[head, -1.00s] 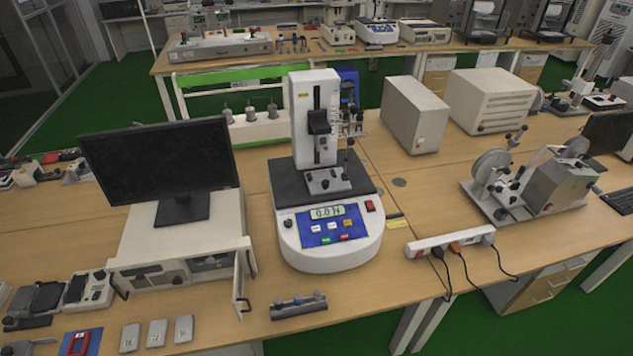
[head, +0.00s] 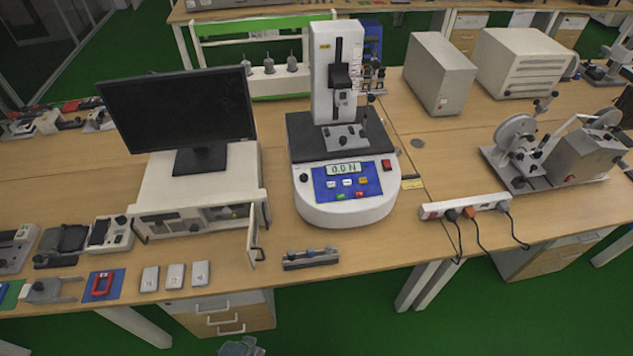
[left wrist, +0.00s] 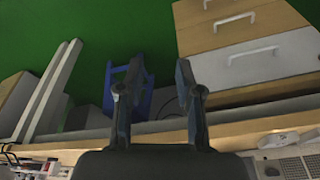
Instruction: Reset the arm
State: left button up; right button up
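My left gripper (left wrist: 155,85) shows in the left wrist view with its two dark fingers apart and nothing between them. Beyond the fingers are green floor (left wrist: 110,25), white-fronted drawers (left wrist: 250,50) and a blue frame (left wrist: 145,103). In the head view, a small grey part (head: 241,347) shows at the bottom edge over the floor; it is too cut off to tell what it is. My right gripper is in neither view.
A white force tester (head: 345,205) reading 0.0 N stands mid-table. Left of it is a monitor (head: 180,110) on a white box with an open door (head: 254,238). A power strip (head: 464,206) lies right. Small devices line the front left edge.

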pick_arm(q)
jog(key=s+f+g, duration=0.1)
jog(key=s+f, duration=0.2)
jog(key=f, duration=0.7)
jog(key=s+f, duration=0.3)
jog(key=f, duration=0.8)
jog(key=s+a+f+g, duration=0.1)
jog(key=s+a+f, duration=0.2)
jog(key=s+f, duration=0.8)
jog(key=s, duration=0.4)
jog(key=shift+s+a+f, duration=0.15)
jog(key=shift+a+f, duration=0.05)
jog(key=shift+f, duration=0.15)
